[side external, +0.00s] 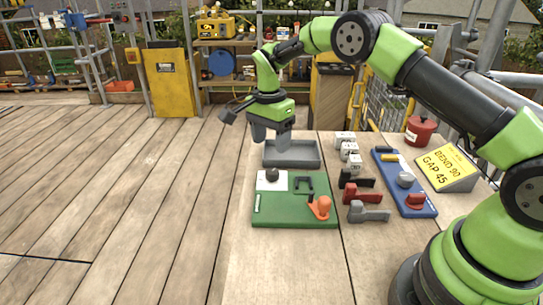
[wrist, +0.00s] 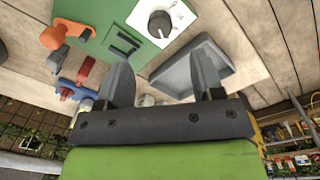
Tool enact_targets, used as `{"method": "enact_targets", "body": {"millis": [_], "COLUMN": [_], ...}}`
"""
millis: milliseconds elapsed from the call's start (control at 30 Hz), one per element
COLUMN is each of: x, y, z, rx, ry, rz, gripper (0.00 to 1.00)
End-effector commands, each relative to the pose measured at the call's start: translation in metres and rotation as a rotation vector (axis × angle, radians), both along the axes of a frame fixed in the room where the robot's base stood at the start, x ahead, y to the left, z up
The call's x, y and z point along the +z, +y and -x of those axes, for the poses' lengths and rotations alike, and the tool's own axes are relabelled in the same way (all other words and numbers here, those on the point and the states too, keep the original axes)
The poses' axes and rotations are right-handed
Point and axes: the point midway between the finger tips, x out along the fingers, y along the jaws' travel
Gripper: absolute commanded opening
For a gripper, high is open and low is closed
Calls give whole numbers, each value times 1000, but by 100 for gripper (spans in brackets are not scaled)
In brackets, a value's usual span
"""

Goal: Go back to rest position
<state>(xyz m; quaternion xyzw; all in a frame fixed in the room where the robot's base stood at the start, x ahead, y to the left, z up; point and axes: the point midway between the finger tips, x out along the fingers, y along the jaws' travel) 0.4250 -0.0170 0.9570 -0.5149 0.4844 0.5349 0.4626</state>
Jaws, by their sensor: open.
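My gripper (side external: 271,138) is raised above the work surface at the grey tray (side external: 291,163), with its fingers pointing down. In the wrist view its two fingers (wrist: 163,75) stand apart with nothing between them, so it is open and empty. The grey tray also shows in the wrist view (wrist: 178,82), partly behind the right finger, and looks empty. In front of the tray lies the green board (side external: 290,216) with a white plate, a dark knob (side external: 272,174), a dark U-shaped bracket (side external: 304,185) and an orange piece (side external: 320,207).
Right of the board are white blocks (side external: 350,150) and black, red and grey handled pieces (side external: 368,214). Beyond are a blue board (side external: 412,202), a yellow sign reading "BEND 90 GAP 45" (side external: 446,166) and a red pot (side external: 420,131). The wooden deck at left (side external: 130,200) is clear.

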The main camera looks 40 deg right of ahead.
Motion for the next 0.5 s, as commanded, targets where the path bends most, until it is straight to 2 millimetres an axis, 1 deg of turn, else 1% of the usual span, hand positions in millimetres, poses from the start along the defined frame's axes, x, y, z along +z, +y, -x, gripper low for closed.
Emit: {"method": "enact_targets", "body": {"millis": [33,133,500], "x": [6,14,18], "y": [0,0,0], "z": [-1,-1,0], "rx": [-1,0,3], "ry": [-2,-2,-2], "rz": [0,1,0], "gripper": [61,61,61]}}
